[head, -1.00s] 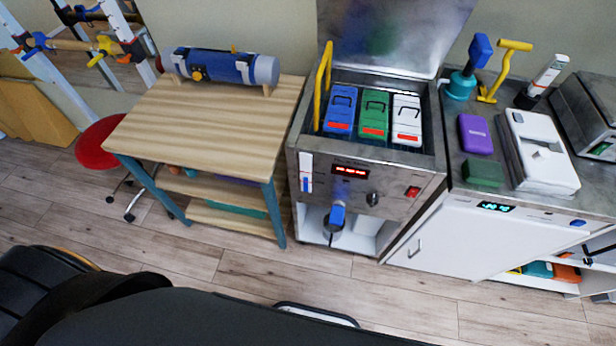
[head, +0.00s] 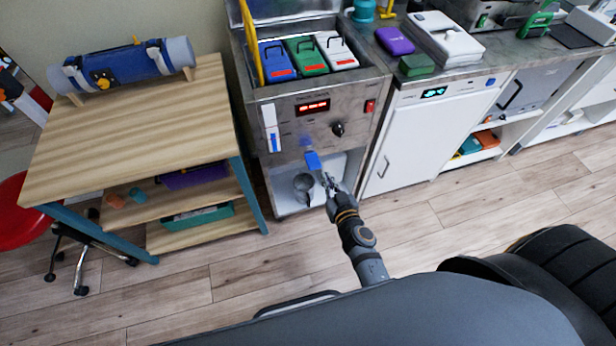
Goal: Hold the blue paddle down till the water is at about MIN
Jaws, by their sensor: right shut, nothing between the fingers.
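The blue paddle (head: 313,160) sticks out from the front of the steel water tank (head: 345,100), below its panel. My right gripper (head: 328,180) is shut and empty. Its tips are just below and right of the paddle; I cannot tell whether they touch it. A white level gauge (head: 269,116) is on the left of the panel, with a blue column (head: 274,140) in its lower part. Its marks, MIN included, are too small to read. A grey jug (head: 303,185) stands under the paddle. My left gripper is not in view.
Blue (head: 276,60), green (head: 306,57) and white (head: 336,50) packs sit in the open tank. A wooden table (head: 130,120) stands left, a white cabinet (head: 425,135) right. The floor in front (head: 220,285) is clear.

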